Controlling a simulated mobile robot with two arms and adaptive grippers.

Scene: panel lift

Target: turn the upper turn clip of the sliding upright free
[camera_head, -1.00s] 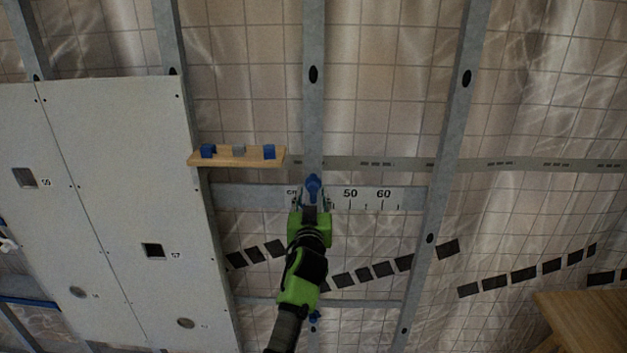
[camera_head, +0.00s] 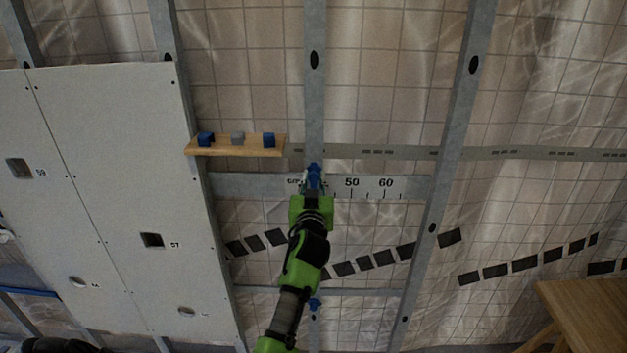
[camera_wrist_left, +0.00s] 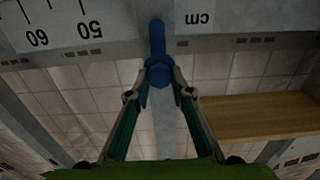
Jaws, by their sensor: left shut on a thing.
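The blue upper turn clip (camera_head: 314,172) sits on the grey metal sliding upright (camera_head: 315,105), where it crosses the rail with the printed scale (camera_head: 368,186). My left gripper (camera_head: 314,184) is at the clip from below. The left wrist view shows the clip (camera_wrist_left: 158,74) with its handle in line with the upright, and both fingertips (camera_wrist_left: 161,85) shut on its near end. The fingers hide part of the clip in the head view. A lower blue clip (camera_head: 315,304) shows farther down the upright, beside my arm. My right gripper is not in view.
A wooden shelf (camera_head: 236,151) with two blue blocks and one grey block is left of the upright, close to the clip. White panels (camera_head: 110,200) cover the left side. A wooden table (camera_head: 590,315) stands at lower right. Another upright (camera_head: 455,150) stands right.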

